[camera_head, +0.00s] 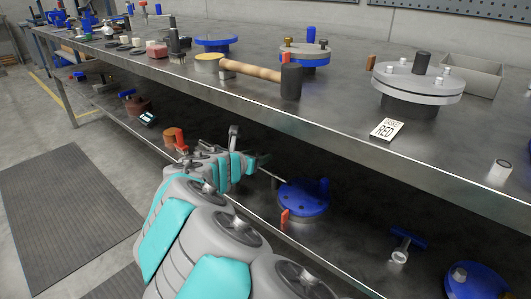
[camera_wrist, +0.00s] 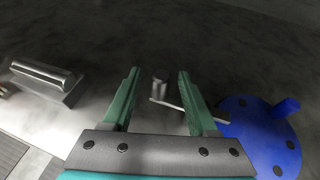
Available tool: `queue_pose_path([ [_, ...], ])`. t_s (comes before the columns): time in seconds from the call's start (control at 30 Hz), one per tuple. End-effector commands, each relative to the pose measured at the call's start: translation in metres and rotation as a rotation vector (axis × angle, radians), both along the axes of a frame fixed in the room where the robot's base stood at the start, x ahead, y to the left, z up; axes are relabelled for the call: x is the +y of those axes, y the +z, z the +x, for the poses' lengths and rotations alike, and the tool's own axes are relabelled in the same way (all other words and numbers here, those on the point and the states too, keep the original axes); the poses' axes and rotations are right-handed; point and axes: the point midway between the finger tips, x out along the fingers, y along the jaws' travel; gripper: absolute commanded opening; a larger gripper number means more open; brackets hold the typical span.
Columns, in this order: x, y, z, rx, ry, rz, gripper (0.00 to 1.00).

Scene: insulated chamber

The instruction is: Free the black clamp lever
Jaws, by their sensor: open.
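My gripper (camera_wrist: 158,72) is open, its two green fingers apart. Past and between them in the wrist view stands a small grey upright piece (camera_wrist: 160,87) with a thin bar (camera_wrist: 168,103) at its foot; I cannot tell whether this is the clamp lever. No lever shows clearly as black. In the head view my arm reaches to the lower shelf, and my fingers are hard to make out. A blue round flange (camera_head: 303,199) with a blue post lies on that shelf, right of my fingers in the wrist view (camera_wrist: 262,135).
A grey metal block (camera_wrist: 45,78) lies left of my fingers. The bench top (camera_head: 330,125) overhangs the shelf. It carries a mallet (camera_head: 262,73), a grey flange (camera_head: 415,85) and a card (camera_head: 387,129). A blue-handled part (camera_head: 405,243) lies further right on the shelf.

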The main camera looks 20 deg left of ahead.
Motion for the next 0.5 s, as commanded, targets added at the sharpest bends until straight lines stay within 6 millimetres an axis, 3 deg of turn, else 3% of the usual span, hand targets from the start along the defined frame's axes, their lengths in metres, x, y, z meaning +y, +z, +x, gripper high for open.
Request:
queue_pose_path([
  [0.23, -0.006, -0.014, 0.032, 0.001, -0.004, 0.0, 0.59],
  [0.5, -0.007, -0.017, 0.043, -0.001, -0.003, 0.001, 0.59],
])
